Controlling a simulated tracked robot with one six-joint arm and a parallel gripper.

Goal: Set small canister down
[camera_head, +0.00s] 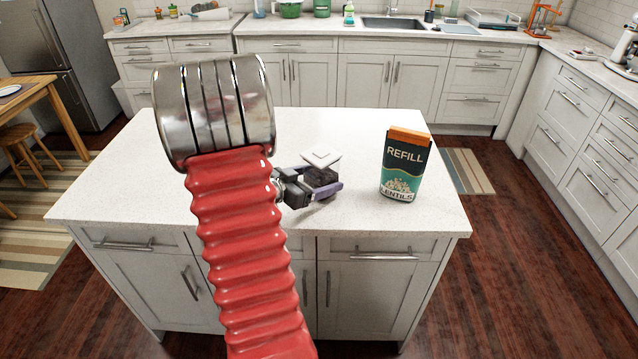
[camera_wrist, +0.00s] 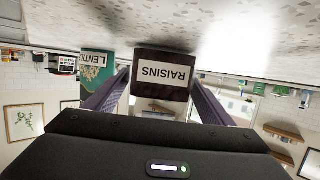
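The small canister (camera_head: 322,171) is dark with a white square lid and is at the middle of the island's white top in the head view. In the wrist view, which is upside down, its label reads RAISINS (camera_wrist: 161,75). My gripper (camera_head: 327,187) reaches it from the left, with purple fingers along its sides. In the wrist view my gripper (camera_wrist: 160,88) has one finger on each side, close against the canister. The canister looks upright, with its base at or very near the countertop; a small gap cannot be ruled out.
A taller REFILL lentils pack (camera_head: 405,168) with an orange top stands to the right on the island top (camera_head: 440,215). It also shows behind the left finger in the wrist view (camera_wrist: 95,72). The island top between canister and pack is clear.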

